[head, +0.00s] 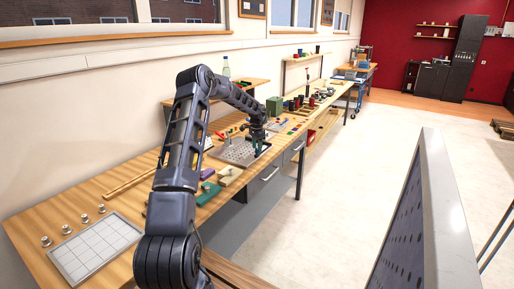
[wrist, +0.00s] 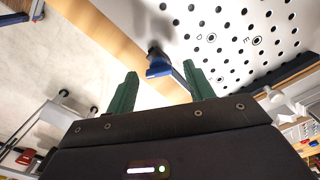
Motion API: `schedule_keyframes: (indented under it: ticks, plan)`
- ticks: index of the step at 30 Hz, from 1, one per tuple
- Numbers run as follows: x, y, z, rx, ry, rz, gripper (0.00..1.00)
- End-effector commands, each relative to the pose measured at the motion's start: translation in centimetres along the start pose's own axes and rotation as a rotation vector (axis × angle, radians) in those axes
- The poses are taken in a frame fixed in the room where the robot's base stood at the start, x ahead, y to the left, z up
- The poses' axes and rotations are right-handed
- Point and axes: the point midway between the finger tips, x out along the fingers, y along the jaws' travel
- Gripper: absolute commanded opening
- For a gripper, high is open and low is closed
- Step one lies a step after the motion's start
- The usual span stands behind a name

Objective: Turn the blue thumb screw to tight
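In the wrist view, a blue part that looks like the thumb screw (wrist: 158,68) shows at the edge of a perforated metal plate (wrist: 230,28), with a dark round piece behind it. My gripper (wrist: 160,70) has two green fingers spread apart, and the blue part appears between their tips. I cannot tell whether either finger touches it. In the head view, my gripper (head: 257,148) points down over the front right part of the perforated plate (head: 236,153). The screw is too small or hidden to make out there.
The plate lies on a long wooden workbench (head: 205,214). A green block (head: 208,193) and a yellowish block (head: 230,175) lie in front of it. A white gridded tray (head: 95,248) with several small metal pieces is at the near left. Several tools and containers stand farther along.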

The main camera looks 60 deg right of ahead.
Motion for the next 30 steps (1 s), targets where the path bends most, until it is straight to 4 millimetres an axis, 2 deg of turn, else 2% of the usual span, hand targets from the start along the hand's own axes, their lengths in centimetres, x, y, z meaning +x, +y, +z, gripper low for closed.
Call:
schedule_keyframes:
  ticks: [6,10,24,30]
  plan:
    - [-0.1,0.0,0.0,0.000,-0.001,0.001,0.53]
    - [-1.0,0.0,0.0,0.000,0.001,-0.001,0.53]
    - [-8.8,0.0,0.0,0.000,0.000,-0.001,0.53]
    - [-10.5,0.0,0.0,0.000,0.000,0.000,0.53]
